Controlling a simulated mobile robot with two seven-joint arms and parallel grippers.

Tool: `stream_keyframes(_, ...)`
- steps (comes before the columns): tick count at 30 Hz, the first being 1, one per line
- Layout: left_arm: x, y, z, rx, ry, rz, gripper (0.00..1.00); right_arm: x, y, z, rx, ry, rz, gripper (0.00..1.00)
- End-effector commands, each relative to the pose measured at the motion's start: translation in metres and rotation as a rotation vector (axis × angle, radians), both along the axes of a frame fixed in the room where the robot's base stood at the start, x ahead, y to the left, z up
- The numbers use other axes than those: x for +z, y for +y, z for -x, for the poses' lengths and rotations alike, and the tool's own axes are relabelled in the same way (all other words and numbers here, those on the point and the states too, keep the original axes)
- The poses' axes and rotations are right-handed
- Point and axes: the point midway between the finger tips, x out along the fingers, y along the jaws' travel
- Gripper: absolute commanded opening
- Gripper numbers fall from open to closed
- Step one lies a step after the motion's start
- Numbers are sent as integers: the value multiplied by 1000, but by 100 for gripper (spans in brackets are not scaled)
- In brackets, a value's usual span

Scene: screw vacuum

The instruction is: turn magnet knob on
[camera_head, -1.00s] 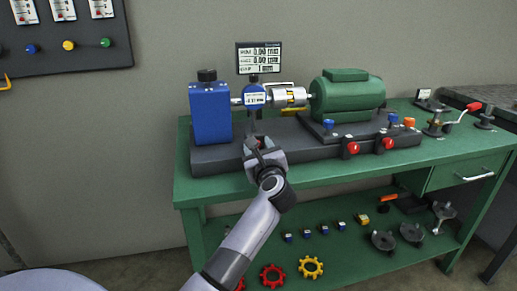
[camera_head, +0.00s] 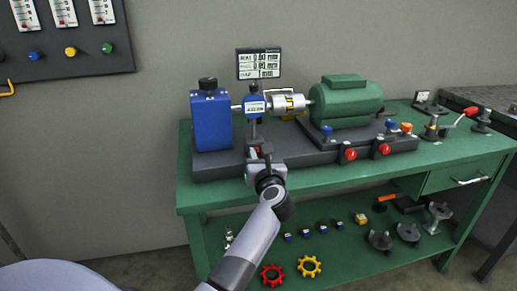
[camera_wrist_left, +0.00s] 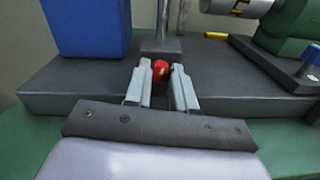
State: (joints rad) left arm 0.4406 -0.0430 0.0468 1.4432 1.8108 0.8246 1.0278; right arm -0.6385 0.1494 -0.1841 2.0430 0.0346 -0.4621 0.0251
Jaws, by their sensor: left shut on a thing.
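The magnet knob is a small red ball-like knob (camera_wrist_left: 161,71) on the front of the dark base block (camera_wrist_left: 162,47) of the dial stand. My left gripper (camera_wrist_left: 161,78) reaches it from the front, with one finger on each side, shut on the knob. In the head view the gripper (camera_head: 259,154) is at the front edge of the dark machine bed and hides most of the knob. The blue dial gauge (camera_head: 254,106) stands upright above it, beside the silver coupling (camera_head: 289,104). My right gripper is not in view.
A blue block (camera_head: 211,121) stands left of the gauge and a green motor (camera_head: 346,102) right of it, on the dark bed (camera_head: 218,169). Red knobs (camera_head: 350,154) sit on the bed's right front. The green bench's (camera_head: 330,177) front strip is clear.

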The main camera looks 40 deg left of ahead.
Motion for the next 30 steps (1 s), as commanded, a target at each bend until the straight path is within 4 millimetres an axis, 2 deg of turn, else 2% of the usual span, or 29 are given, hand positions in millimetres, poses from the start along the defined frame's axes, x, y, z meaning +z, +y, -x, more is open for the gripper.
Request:
stream_keyframes(1,2,-1,0,-1,28,-20,0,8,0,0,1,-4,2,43)
stream_keyframes(6,1,-1,0,-2,102,-90,0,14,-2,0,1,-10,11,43)
stream_keyframes(15,-1,-1,0,-1,172,-157,0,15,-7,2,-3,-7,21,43)
stream_keyframes(29,-1,-1,0,-1,181,-166,0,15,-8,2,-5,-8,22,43)
stream_keyframes(30,-1,-1,0,-1,181,-166,34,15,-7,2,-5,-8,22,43)
